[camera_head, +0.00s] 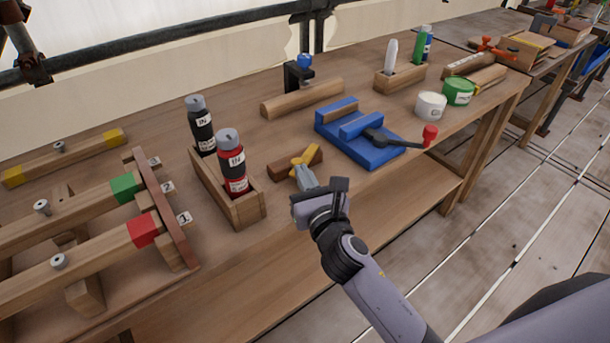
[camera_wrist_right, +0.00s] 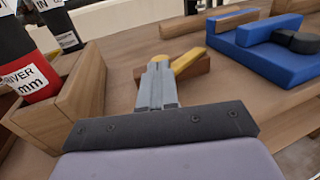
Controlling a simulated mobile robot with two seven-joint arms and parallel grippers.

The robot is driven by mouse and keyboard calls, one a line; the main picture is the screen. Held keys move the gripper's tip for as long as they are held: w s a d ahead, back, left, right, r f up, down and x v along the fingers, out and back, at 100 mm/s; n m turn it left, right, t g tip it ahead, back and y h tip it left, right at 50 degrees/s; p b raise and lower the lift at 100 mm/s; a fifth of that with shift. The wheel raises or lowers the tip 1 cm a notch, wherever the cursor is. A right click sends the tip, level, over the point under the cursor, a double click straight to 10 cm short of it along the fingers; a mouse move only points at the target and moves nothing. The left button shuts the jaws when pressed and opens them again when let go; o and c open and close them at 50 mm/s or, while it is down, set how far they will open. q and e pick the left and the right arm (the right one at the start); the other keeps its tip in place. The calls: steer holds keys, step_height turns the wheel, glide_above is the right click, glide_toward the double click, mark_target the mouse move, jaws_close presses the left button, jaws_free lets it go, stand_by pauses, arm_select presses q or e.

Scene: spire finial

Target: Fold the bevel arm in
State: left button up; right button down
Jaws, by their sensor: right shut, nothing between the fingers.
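The bevel has a short brown wooden stock (camera_head: 283,170) and a yellow arm (camera_head: 308,154), and it lies on the workbench. In the right wrist view the yellow arm (camera_wrist_right: 189,61) slants up and to the right over the stock (camera_wrist_right: 203,76). My right gripper (camera_head: 305,173) is shut and empty, its fingertips right at the near side of the bevel. In the right wrist view its fingers (camera_wrist_right: 158,72) hide part of the stock and the near end of the arm; I cannot tell whether they touch. My left gripper is not in view.
A wooden holder (camera_head: 246,212) with two labelled bottles stands left of the gripper. A blue vise (camera_head: 367,155) with a red-knobbed handle lies to the right. Wooden bars with coloured ends (camera_head: 75,265) rest at the far left. The bench front edge is close.

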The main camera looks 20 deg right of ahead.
mark_target(289, 174)
steer(key=shift+w+a, duration=0.5)
steer(key=shift+a, duration=0.2)
steer(key=shift+w+a, duration=0.5)
steer(key=shift+a, duration=0.15)
steer(key=shift+s, duration=0.1)
